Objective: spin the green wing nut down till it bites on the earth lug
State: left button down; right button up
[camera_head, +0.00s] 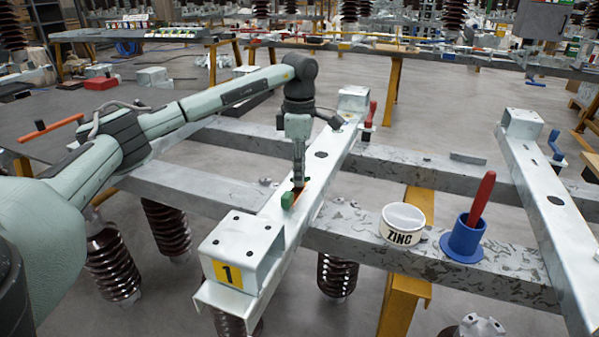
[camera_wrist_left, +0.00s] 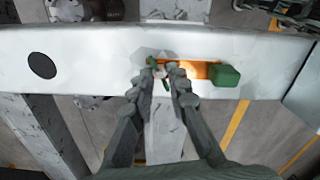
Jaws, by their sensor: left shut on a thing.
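My left gripper (camera_head: 298,185) points down at the top of the near pale metal beam (camera_head: 320,172). In the left wrist view its two fingertips (camera_wrist_left: 168,72) close on a small part with green bits showing on either side, the green wing nut (camera_wrist_left: 166,84), mostly hidden by the fingers. Under it lies the orange-copper earth lug (camera_wrist_left: 195,69), flat on the beam, with a green block (camera_wrist_left: 224,75) at its right end. That block also shows in the head view (camera_head: 288,200). Whether the nut touches the lug cannot be told. My right gripper is not in view.
A white ZINC pot (camera_head: 402,224) and a blue cup (camera_head: 464,243) with a red-handled thing stand on the cross beam to the right. A box marked 1 (camera_head: 240,252) sits at the beam's near end. A dark hole (camera_wrist_left: 42,65) lies left of the lug.

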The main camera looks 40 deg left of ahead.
pick_arm(q)
jog(key=m, duration=0.7)
jog(key=shift+w+r, duration=0.1)
jog(key=shift+w, duration=0.05)
jog(key=m, duration=0.7)
jog(key=shift+w+m, duration=0.1)
jog(key=shift+m, duration=0.2)
jog(key=m, duration=1.1)
jog(key=shift+r+m, duration=0.1)
jog(key=shift+m, duration=0.3)
jog(key=c, duration=1.5)
grip_release()
jog(key=shift+d, duration=0.1)
jog(key=shift+o, duration=0.2)
notch_tip(320, 180, up, 12)
